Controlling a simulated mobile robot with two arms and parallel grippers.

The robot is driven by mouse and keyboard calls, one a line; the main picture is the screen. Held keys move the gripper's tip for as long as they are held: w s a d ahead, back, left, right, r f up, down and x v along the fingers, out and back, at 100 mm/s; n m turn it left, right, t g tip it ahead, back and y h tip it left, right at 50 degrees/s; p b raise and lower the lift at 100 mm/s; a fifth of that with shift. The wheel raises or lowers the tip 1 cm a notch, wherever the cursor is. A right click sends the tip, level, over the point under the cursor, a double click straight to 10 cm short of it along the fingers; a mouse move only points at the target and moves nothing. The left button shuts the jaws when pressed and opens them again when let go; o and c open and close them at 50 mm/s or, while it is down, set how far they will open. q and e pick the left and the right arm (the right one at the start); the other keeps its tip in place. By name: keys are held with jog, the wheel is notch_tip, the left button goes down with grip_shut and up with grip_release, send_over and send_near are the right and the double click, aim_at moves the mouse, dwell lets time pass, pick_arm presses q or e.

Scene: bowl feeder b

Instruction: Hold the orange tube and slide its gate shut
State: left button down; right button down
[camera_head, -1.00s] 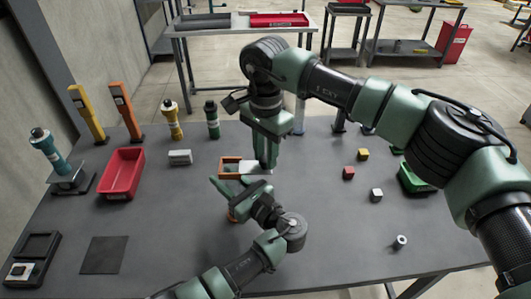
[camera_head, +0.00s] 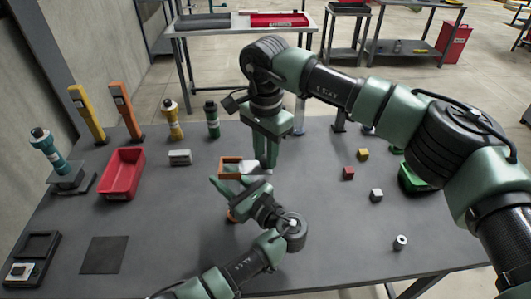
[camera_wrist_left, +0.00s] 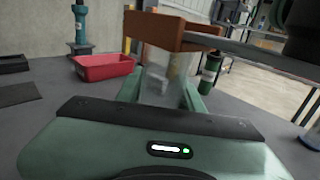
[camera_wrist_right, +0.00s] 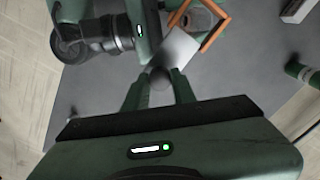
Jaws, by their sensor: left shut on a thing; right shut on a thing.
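The orange tube has an orange square frame (camera_head: 230,172) at its top, and a little orange (camera_head: 231,216) shows lower down. In the left wrist view its clear body (camera_wrist_left: 168,78) stands between the fingers of my left gripper (camera_wrist_left: 165,95), under the orange frame (camera_wrist_left: 170,32). My left gripper (camera_head: 230,188) is shut on the tube. The gate is a pale grey plate (camera_wrist_right: 178,47) sticking partly out of the frame's side. My right gripper (camera_wrist_right: 160,82) is shut on a round knob (camera_wrist_right: 160,77) at the gate's outer end; in the head view this gripper (camera_head: 267,163) hides part of the gate.
A red bin (camera_head: 122,174), a grey block (camera_head: 180,157) and several coloured tubes stand to the left. Small cubes (camera_head: 348,173) and a green bin (camera_head: 411,180) lie to the right. The table front between them is mostly clear.

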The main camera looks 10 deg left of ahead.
aim_at(247, 167)
dwell(0.3)
jog(key=a, duration=0.4)
jog(key=shift+s+a, duration=0.3)
jog(key=shift+a, duration=0.05)
jog(key=c, duration=1.1)
grip_release()
jog(key=shift+d, duration=0.1)
jog(key=shift+c, duration=0.2)
notch_tip(247, 167, up, 12)
